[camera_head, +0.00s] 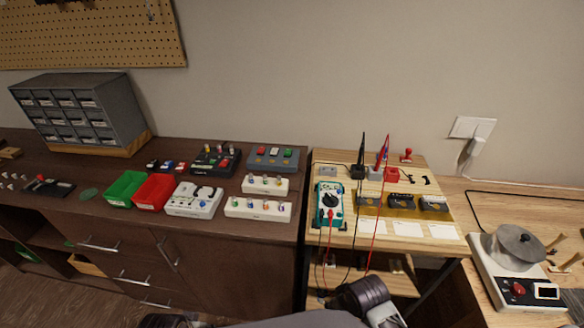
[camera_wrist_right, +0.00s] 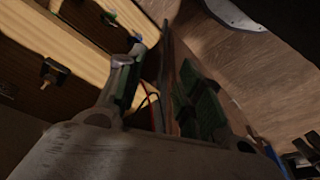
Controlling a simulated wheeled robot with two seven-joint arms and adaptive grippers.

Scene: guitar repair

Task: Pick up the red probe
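The red probe (camera_head: 383,152) stands nearly upright, tilted slightly, in a small holder at the back of the light wooden bench. Its red lead (camera_head: 376,222) hangs down over the front edge. A black probe (camera_head: 362,150) stands to its left. The teal multimeter (camera_head: 329,203) lies in front and to the left. My right gripper (camera_wrist_right: 165,58) shows in the right wrist view with its fingers apart; a thin dark strip shows between them, and I cannot tell what it is. In the head view only part of my right arm shows, low and in front of the bench. My left gripper is out of view.
A red block (camera_head: 391,174) and a red-knobbed piece (camera_head: 406,156) stand right of the probe. Several black-and-gold modules (camera_head: 402,203) and white cards lie in front. A dark cabinet with bins and switch boxes is left; a scale-like device (camera_head: 513,262) is right.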

